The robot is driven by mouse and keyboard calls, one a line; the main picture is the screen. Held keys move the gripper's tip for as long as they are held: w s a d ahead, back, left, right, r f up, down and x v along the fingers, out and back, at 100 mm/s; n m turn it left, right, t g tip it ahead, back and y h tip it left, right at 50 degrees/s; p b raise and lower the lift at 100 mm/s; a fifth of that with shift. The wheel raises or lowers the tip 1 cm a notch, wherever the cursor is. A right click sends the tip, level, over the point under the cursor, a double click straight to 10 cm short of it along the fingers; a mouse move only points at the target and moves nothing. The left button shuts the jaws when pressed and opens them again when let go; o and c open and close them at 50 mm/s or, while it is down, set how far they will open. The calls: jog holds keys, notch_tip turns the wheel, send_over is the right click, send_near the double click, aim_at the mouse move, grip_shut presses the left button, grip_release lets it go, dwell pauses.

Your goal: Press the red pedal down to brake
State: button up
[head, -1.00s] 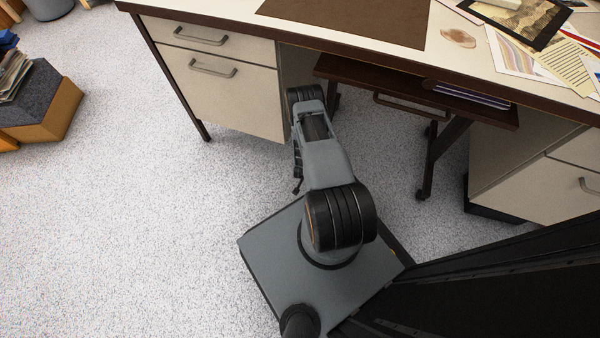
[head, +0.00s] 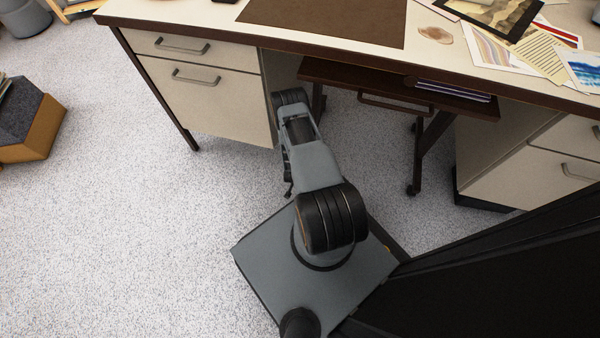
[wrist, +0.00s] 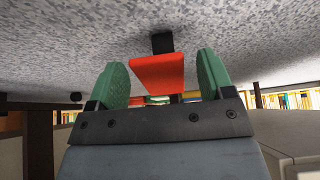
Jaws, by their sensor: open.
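The red pedal (wrist: 158,74) shows in the wrist view as a flat red plate on a dark mount (wrist: 162,43) by the speckled carpet. My gripper (wrist: 162,78) is open, with one green finger on each side of the pedal in the picture. Nothing is held between the fingers. I cannot tell whether the fingers touch the pedal. In the head view the pedal is hidden, and my gripper is out of sight beyond my arm, by the desk's left drawers.
A desk (head: 320,28) with left drawers (head: 205,105) and right drawers (head: 545,155) stands ahead. A dark under-desk shelf (head: 385,88) on legs spans the knee space. Papers (head: 530,50) lie on top. A grey and tan box (head: 35,135) sits left; carpet (head: 130,240) is clear between.

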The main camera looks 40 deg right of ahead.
jog(key=p+v, duration=0.5)
jog(key=v, duration=0.8)
jog(key=shift+r, duration=0.2)
jog(key=shift+p, duration=0.3)
